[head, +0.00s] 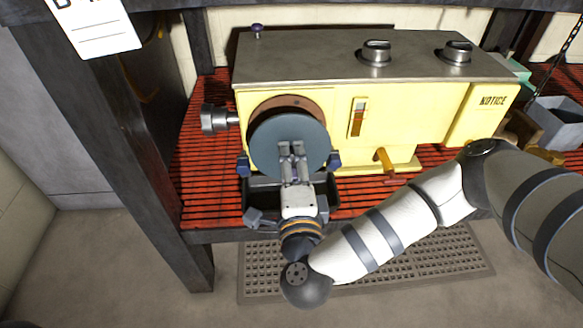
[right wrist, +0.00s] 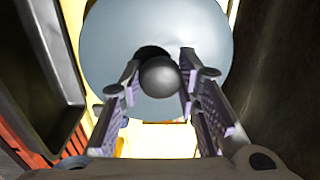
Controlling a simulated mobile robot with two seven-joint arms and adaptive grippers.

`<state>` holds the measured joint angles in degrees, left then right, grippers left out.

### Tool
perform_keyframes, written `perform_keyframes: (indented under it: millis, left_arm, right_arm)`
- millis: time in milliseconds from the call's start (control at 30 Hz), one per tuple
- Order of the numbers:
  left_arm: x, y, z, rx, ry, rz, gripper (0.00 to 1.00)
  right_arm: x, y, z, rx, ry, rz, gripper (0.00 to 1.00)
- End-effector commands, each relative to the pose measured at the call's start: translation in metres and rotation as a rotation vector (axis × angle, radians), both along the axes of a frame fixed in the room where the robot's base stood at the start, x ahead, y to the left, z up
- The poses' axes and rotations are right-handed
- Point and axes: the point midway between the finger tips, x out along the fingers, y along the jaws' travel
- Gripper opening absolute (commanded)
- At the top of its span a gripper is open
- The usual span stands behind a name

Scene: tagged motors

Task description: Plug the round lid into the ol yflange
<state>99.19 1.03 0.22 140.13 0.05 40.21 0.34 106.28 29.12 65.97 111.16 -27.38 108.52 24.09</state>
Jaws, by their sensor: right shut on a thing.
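The round lid (head: 264,142) is a blue-grey disc standing on edge in front of the yellow machine (head: 405,120). My right gripper (head: 291,152) is shut on the lid's knob, which shows as a dark ball (right wrist: 160,77) between the fingers in the right wrist view. The lid (right wrist: 205,35) fills the upper middle there. Behind the lid, the oily flange (head: 300,102) shows only as a brown upper rim on the machine's front. The lid overlaps it and sits slightly low; I cannot tell whether they touch. My left gripper is not in view.
Blue clamps (head: 243,165) stand either side of the lid. A black tray (head: 325,189) lies below it. The red slatted shelf (head: 205,165) has free room at left.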

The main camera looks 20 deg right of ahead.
Motion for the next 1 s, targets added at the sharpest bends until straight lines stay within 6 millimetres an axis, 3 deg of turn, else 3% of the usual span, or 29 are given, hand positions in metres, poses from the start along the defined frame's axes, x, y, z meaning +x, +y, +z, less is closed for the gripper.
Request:
perform_keyframes:
  millis: [400,1000]
  left_arm:
    - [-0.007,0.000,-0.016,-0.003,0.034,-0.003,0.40]
    - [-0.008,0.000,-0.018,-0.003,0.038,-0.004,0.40]
  right_arm:
    - [0.036,-0.010,-0.001,-0.001,-0.002,-0.001,0.00]
    - [0.042,-0.012,0.001,0.000,-0.002,0.000,0.00]
